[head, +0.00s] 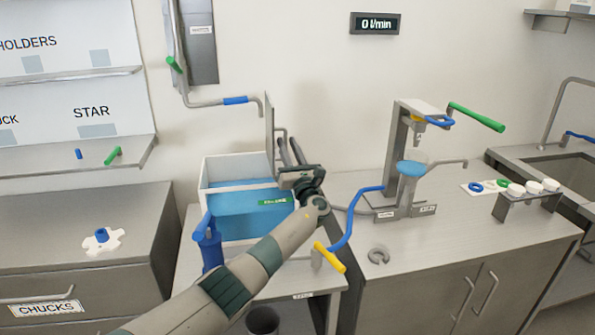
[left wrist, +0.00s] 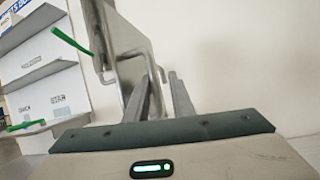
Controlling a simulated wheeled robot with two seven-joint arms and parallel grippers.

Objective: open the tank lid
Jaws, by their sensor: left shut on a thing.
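The tank (head: 203,172) is a white open-topped box with blue contents on the counter in the head view. Its grey lid (head: 269,125) stands upright, nearly edge-on, at the tank's right side. The lid also shows in the left wrist view (left wrist: 122,45), with a bent-bar handle (left wrist: 150,62) on its face. My left gripper (head: 289,146) is to the right of the lid and shut on the handle. In the left wrist view its two grey fingers (left wrist: 160,92) reach up to the handle. The exact contact is partly hidden. My right gripper is not in view.
A pipe with a blue sleeve (head: 235,100) runs on the wall just left of the lid. A blue-handled pump (head: 209,248) stands at the tank's front left. A dispenser stand (head: 392,150) and a blue-yellow lever (head: 330,257) are to the right.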

